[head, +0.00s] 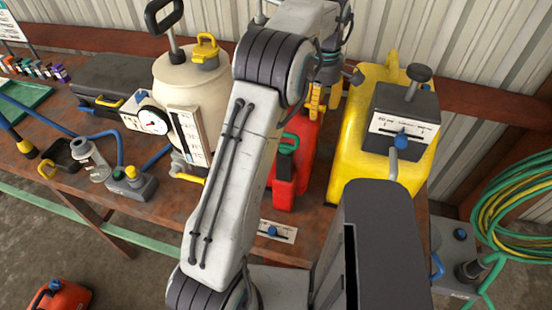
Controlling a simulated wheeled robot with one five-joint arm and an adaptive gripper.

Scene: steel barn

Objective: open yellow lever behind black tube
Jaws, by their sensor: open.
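Several yellow handle-like parts are in the head view. A small yellow lever (189,179) sits on the tap low on the cream tank (190,85), partly behind my arm. Another upright yellow part (315,101) stands by the red can (292,160), just below my gripper. I cannot tell which one is the lever behind a black tube, and no black tube shows clearly. My gripper (333,76) is at the top centre, behind my arm's elbow, between the cream tank and the yellow can (385,130). It is open; its fingertips are small and partly hidden.
A black-knobbed unit (402,115) fronts the yellow can. A green-yellow hose coil (520,205) hangs right. The corrugated wall is close behind.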

